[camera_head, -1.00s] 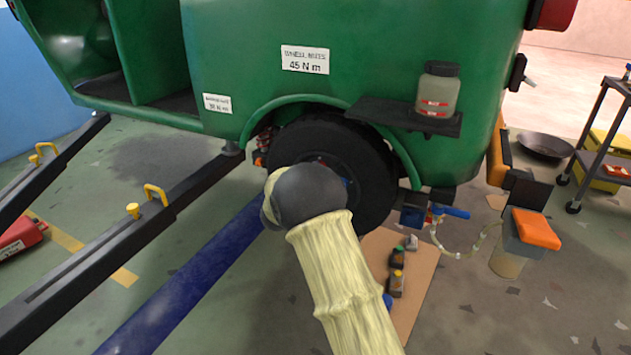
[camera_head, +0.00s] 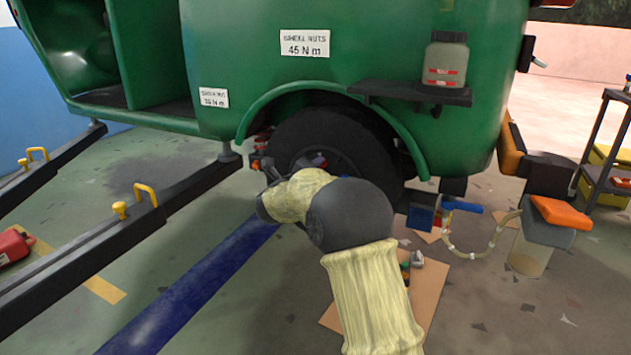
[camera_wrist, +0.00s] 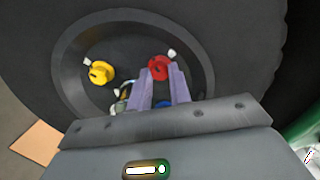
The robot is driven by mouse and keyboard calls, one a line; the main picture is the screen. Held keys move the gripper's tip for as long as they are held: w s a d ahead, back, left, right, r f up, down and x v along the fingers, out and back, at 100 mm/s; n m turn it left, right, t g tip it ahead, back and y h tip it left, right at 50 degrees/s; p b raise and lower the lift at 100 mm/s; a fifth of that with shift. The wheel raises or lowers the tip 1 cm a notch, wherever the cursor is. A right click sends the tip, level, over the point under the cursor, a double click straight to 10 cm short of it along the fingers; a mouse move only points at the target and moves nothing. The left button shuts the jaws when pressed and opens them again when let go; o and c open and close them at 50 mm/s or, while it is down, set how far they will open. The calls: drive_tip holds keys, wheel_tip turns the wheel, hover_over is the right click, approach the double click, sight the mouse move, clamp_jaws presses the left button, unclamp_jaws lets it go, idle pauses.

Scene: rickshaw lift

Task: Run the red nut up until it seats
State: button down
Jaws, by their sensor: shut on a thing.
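The red nut (camera_wrist: 159,68) sits on the wheel hub at the upper right in the wrist view, with a small white tab at its upper right. My gripper (camera_wrist: 160,78) has its two purple-grey fingers on either side of the red nut, closed on it. A yellow nut (camera_wrist: 100,72) with a white tab is on the hub to the left. A blue piece (camera_wrist: 163,104) shows low between the fingers, partly hidden. In the head view the black wheel (camera_head: 340,140) is under the green body, and my arm hides the gripper's tips. Whether the red nut is seated cannot be told.
The green rickshaw body (camera_head: 250,60) overhangs the wheel, with a shelf holding a jar (camera_head: 445,62) at the right. Dark ramp beams (camera_head: 130,225) lie to the left. A hose and orange-lidded container (camera_head: 550,222) stand right of the wheel.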

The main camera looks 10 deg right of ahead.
drive_tip(key=m+b, duration=0.1)
drive_tip(key=b, duration=0.1)
drive_tip(key=f+m+b, duration=0.1)
drive_tip(key=m+b, duration=0.1)
drive_tip(key=shift+a+f+m, duration=0.1)
drive_tip(key=shift+a+m, duration=0.05)
drive_tip(key=shift+m, duration=0.15)
drive_tip(key=m+b, duration=0.3)
drive_tip(key=shift+r, duration=0.3)
drive_tip(key=c, duration=1.3)
unclamp_jaws()
drive_tip(key=shift+c, duration=0.2)
drive_tip(key=shift+o, duration=0.3)
drive_tip(key=shift+r, duration=0.15)
